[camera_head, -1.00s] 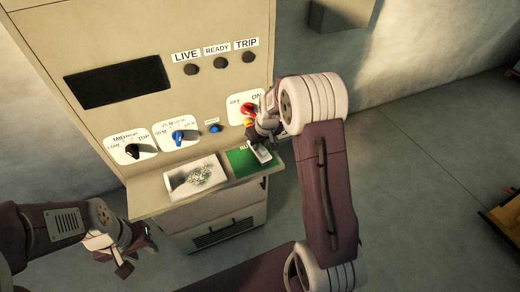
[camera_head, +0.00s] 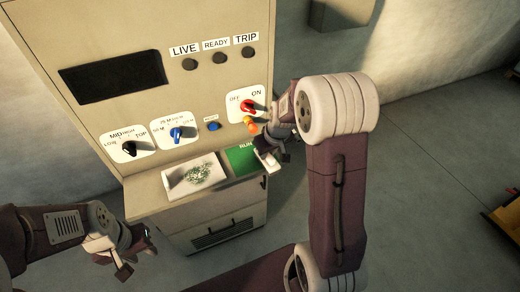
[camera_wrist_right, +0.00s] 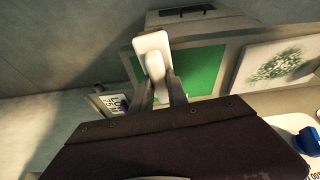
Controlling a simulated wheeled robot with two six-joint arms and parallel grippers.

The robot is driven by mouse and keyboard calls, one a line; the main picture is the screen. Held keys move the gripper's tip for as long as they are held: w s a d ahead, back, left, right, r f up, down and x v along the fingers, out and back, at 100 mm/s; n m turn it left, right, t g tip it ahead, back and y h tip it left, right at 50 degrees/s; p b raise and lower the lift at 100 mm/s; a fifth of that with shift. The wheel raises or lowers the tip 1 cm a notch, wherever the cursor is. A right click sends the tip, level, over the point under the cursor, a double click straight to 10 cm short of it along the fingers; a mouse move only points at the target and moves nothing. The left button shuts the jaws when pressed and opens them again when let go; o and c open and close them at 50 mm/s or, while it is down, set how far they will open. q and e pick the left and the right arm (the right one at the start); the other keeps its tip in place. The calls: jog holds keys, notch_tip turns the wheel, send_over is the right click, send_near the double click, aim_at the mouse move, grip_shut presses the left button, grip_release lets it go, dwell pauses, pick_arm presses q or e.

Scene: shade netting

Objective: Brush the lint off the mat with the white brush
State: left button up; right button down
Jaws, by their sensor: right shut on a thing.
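The white mat (camera_head: 176,188) lies on the machine's ledge, with a patch of green-grey lint (camera_head: 200,174) over its middle. The mat (camera_wrist_right: 243,88) and lint (camera_wrist_right: 285,62) also show at the right of the right wrist view. My right gripper (camera_head: 277,150) is shut on the white brush (camera_head: 267,158), right of the mat and near the ledge's right end. In the wrist view the brush (camera_wrist_right: 153,45) sticks out beyond the fingers, apart from the mat. My left gripper (camera_head: 135,258) is open and empty at lower left, in front of the ledge.
A green panel (camera_head: 242,160) lies right of the mat on the ledge. Behind stands the control panel with a red switch (camera_head: 248,106), a blue knob (camera_head: 176,133), a black knob (camera_head: 129,148) and a blue button (camera_head: 213,126). Open floor lies to the right.

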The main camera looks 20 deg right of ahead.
jog(key=shift+s+r, duration=0.1)
jog(key=shift+r+p, duration=1.35)
jog(key=shift+r, duration=0.1)
